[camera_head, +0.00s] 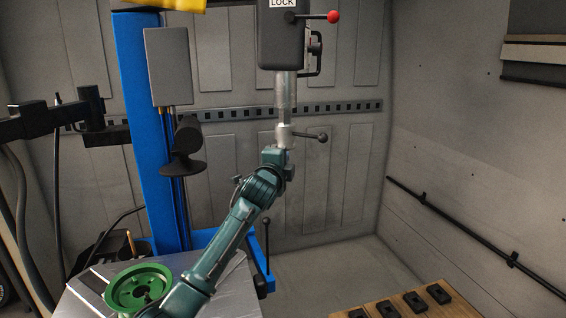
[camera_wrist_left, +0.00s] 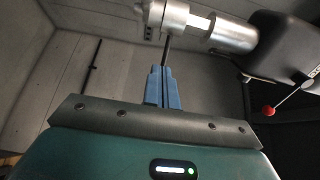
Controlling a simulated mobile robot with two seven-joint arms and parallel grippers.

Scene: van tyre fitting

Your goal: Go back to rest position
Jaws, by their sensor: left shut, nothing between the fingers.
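My left arm (camera_head: 225,240) is teal and reaches up from the bottom of the head view to the silver shaft (camera_head: 286,95) of the tyre machine. In the left wrist view my left gripper (camera_wrist_left: 161,70) shows two blue fingers pressed together, with nothing between them. A thin dark rod (camera_wrist_left: 167,48) shows just beyond the fingertips, below the silver shaft's end (camera_wrist_left: 170,18). I cannot tell whether the fingers touch it. In the head view the fingers are hard to make out at the wrist (camera_head: 276,158). My right gripper is not in view.
The shaft hangs from a dark head marked LOCK (camera_head: 283,40), with a red-knobbed lever (camera_head: 333,17). A black-knobbed lever (camera_head: 322,137) sticks out right. A blue column (camera_head: 140,110) stands left, a green wheel rim (camera_head: 138,288) lower left. A wooden board (camera_head: 450,298) holds several black blocks.

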